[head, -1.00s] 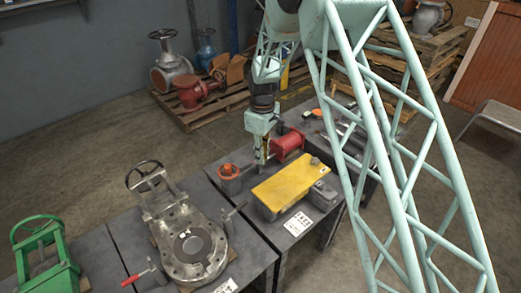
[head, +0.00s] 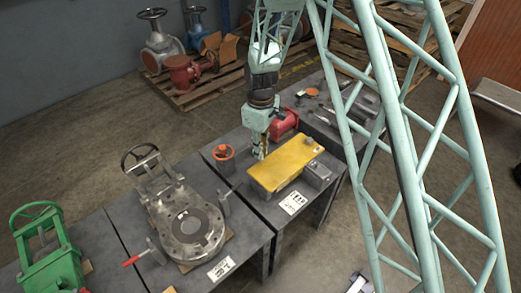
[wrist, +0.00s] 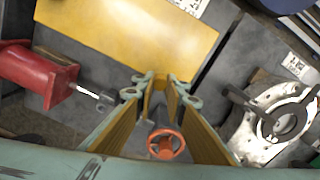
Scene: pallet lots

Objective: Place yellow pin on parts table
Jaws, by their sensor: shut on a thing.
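My gripper (head: 260,148) points down over the table with the yellow-topped box, between the orange handwheel and the box. In the wrist view my gripper (wrist: 160,93) is shut on a small yellow piece, the yellow pin (wrist: 159,82), showing between the fingertips. Most of the pin is hidden by the fingers. I cannot tell whether its lower end touches anything. The far table (head: 318,112) carries small loose parts. None of the tables can be read as the parts table by a label.
The yellow-topped box (head: 285,165) lies close right of my gripper. A red cylinder (head: 285,122) is behind it, and an orange handwheel (head: 223,152) is to its left.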

